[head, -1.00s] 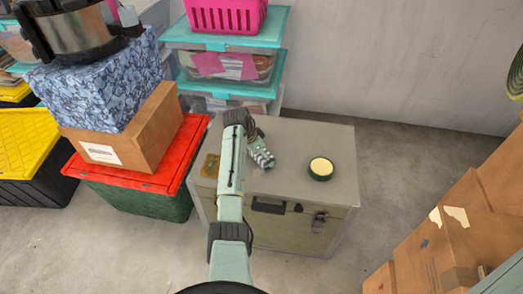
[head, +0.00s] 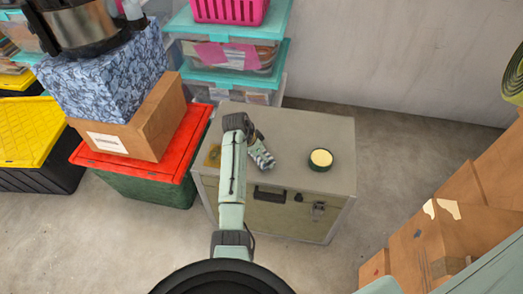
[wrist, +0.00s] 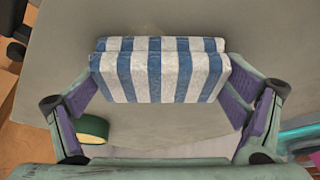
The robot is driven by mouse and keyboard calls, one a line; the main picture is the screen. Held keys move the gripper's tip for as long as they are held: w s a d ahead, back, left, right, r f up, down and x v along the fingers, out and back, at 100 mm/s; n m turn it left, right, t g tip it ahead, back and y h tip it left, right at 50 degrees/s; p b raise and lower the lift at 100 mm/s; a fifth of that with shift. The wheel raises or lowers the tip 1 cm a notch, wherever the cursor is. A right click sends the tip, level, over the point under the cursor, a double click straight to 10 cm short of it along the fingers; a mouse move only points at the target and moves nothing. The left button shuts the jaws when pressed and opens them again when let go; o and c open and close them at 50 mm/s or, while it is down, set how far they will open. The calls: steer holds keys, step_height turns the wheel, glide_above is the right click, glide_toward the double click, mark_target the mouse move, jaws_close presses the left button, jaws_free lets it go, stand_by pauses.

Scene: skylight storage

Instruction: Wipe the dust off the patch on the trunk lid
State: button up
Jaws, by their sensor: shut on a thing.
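The trunk (head: 290,135) is a grey-green box with a flat lid and metal latches on its front. A small yellowish-brown patch (head: 213,154) shows near the lid's left edge, partly beside my arm. My gripper (head: 257,146) is over the lid, right of this patch. It is shut on a blue-and-white striped cloth or sponge (wrist: 160,72), which spans between the fingers in the wrist view.
A round green tin with a pale yellow top (head: 320,159) stands on the lid, right of my gripper. A red-lidded green bin (head: 140,165) with boxes on it stands left of the trunk. Teal-lidded bins (head: 235,60) stand behind. Cardboard boxes (head: 440,235) are at right.

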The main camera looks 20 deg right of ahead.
mark_target(259, 162)
steer(key=shift+s+a, duration=0.45)
steer(key=shift+s, duration=0.2)
steer(key=shift+s+a, duration=0.4)
steer(key=shift+s, duration=0.2)
steer(key=shift+s, duration=0.1)
steer(key=shift+s+a, duration=0.65)
steer(key=shift+s, duration=0.25)
steer(key=shift+s+a, duration=0.6)
steer(key=shift+s, duration=0.25)
steer(key=shift+w, duration=0.1)
steer(key=shift+w+d+b, duration=0.45)
steer(key=shift+w+d, duration=0.2)
steer(key=shift+w, duration=0.25)
steer(key=shift+w+d+b, duration=0.4)
steer(key=shift+w+d, duration=0.25)
steer(key=shift+w, duration=0.25)
steer(key=shift+w+d+f+b, duration=0.15)
steer(key=shift+w+d+b, duration=0.6)
steer(key=shift+w, duration=0.35)
steer(key=shift+w+d+b, duration=0.4)
steer(key=shift+w+d, duration=0.1)
steer(key=shift+w, duration=0.2)
